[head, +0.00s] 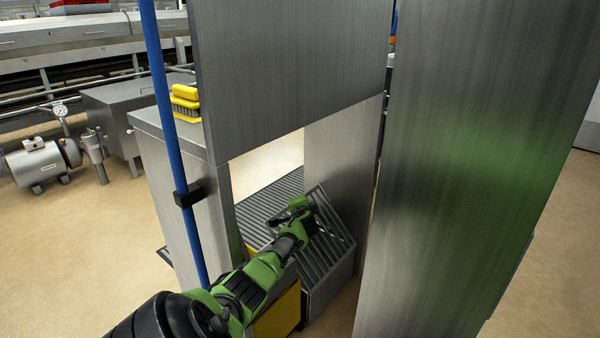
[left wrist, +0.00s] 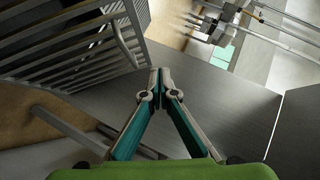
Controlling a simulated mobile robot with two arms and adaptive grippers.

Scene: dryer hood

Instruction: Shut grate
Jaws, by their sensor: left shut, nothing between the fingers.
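The grate (head: 335,255) is a grey metal frame with parallel slats. In the head view it stands tilted at the front right of the opening in the metal hood. My left gripper (head: 304,208) is at the upper part of the grate, partly covering it. In the left wrist view the left gripper (left wrist: 156,75) has its fingertips together with nothing between them. The grate's slats (left wrist: 85,50) show at the upper left there, beside the fingers. I cannot tell whether the fingers touch the grate. My right gripper is not in view.
A slatted grey bed (head: 262,208) lies inside the opening behind the grate. Metal hood walls (head: 345,145) and a large panel (head: 470,150) stand close on the right. A blue pole (head: 163,95) rises at the left.

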